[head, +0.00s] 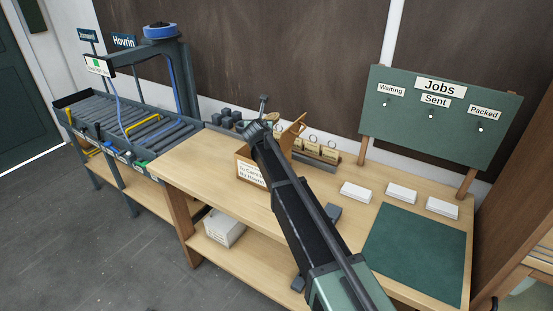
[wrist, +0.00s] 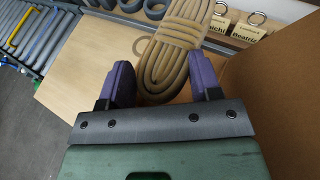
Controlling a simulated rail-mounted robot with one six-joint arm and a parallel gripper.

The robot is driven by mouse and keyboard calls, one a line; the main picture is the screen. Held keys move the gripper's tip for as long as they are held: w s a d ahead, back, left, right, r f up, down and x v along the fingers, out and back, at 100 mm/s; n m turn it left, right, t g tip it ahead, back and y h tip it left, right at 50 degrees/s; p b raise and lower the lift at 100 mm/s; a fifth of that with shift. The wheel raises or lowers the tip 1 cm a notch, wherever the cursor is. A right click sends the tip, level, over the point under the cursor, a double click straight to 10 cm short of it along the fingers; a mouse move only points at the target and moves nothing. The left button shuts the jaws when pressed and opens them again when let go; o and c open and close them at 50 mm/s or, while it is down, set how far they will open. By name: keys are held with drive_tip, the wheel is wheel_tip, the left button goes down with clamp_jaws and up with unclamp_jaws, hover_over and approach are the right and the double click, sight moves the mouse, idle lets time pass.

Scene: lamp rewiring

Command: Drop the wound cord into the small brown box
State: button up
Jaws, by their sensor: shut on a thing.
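The wound cord (wrist: 172,48) is a tan coil with bands around it, held between the two purple fingers of my gripper (wrist: 165,82) in the wrist view. The small brown box (head: 250,173) stands on the workbench in the head view with a white label on its front and a raised flap. My gripper's end (head: 262,128) is over or beside the box there; the arm hides part of the box and I cannot make out the cord. A brown cardboard-like surface (wrist: 285,110), likely the box's side or flap, fills the right of the wrist view.
A rack of ringed name tags (head: 320,150) stands behind the box. White blocks (head: 401,193) and a green mat (head: 415,250) lie to the right, below the Jobs board (head: 437,112). A roller conveyor (head: 135,122) adjoins the bench at the left.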

wheel_tip(320, 180, down, 6)
drive_tip(key=b, duration=0.5)
drive_tip(key=shift+b, duration=0.3)
drive_tip(key=shift+r, duration=0.1)
drive_tip(key=o, duration=1)
drive_tip(key=shift+o, duration=0.2)
drive_tip(key=p+v, duration=0.4)
drive_tip(key=v, duration=0.6)
drive_tip(key=shift+s+r, duration=0.2)
drive_tip(key=shift+s, duration=0.15)
